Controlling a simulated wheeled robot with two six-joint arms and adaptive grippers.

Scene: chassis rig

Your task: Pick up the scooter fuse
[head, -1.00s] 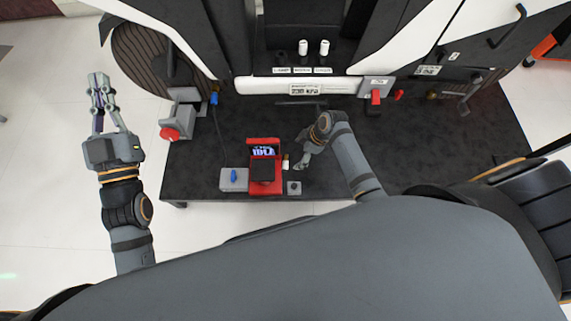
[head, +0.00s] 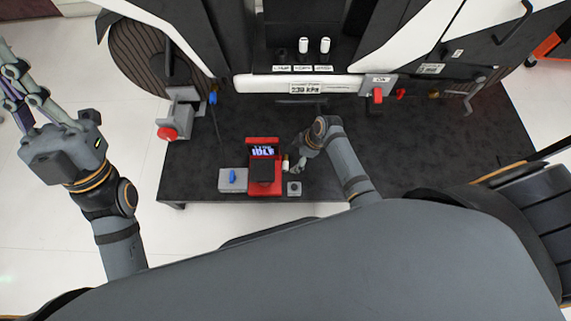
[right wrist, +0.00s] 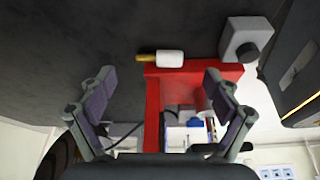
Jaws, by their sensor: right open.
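A small white cylinder with a brass end (right wrist: 170,58), which looks like a fuse, lies beside the red box in the right wrist view. It also shows in the head view as a small pale piece (head: 285,163) at the red box's right side. My right gripper (right wrist: 160,82) is open and empty, its two fingers spread to either side with the cylinder beyond and between them. In the head view the right gripper (head: 296,166) is low over the table, close to the cylinder and partly hidden. My left gripper (head: 12,90) is off to the left over the floor, its fingertips partly cut off.
The red box (head: 264,188) with a small screen stands between a grey block with a blue knob (head: 232,180) and a small grey block (head: 294,188). Two white cylinders (head: 314,45) stand above labels at the back. The dark table (head: 430,140) is clear to the right.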

